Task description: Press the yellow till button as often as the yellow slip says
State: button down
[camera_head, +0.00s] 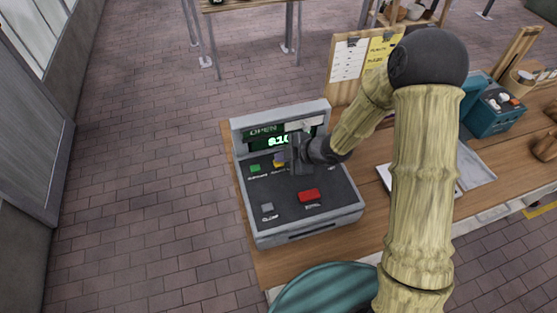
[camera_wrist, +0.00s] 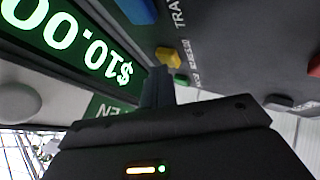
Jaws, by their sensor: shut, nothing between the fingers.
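The grey till (camera_head: 350,207) stands on the wooden counter, with its display reading "OPEN" and an amount; the wrist view shows $10.00 on the display (camera_wrist: 62,38). The yellow till button (camera_head: 279,163) is on the upper keypad beside a green button (camera_head: 255,168). It also shows in the wrist view (camera_wrist: 168,57). My gripper (camera_head: 298,160) is shut and empty, over the upper keypad just right of the yellow button. In the wrist view its fingertips (camera_wrist: 158,84) are close to that button; I cannot tell whether they touch. The yellow slip (camera_head: 379,52) is pinned to a board, its writing too small to read.
A red button (camera_head: 309,195) and a grey button (camera_head: 267,208) sit lower on the till. A blue button (camera_wrist: 138,10) shows in the wrist view. A white slip (camera_head: 348,60) hangs beside the yellow one. A teal card terminal (camera_head: 490,112) stands at the right.

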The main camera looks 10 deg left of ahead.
jog(key=shift+r+p, duration=0.35)
jog(key=shift+r, duration=0.25)
jog(key=shift+r, duration=0.1)
notch_tip(320, 180, up, 5)
jog(key=p, duration=0.4)
dwell(0.7)
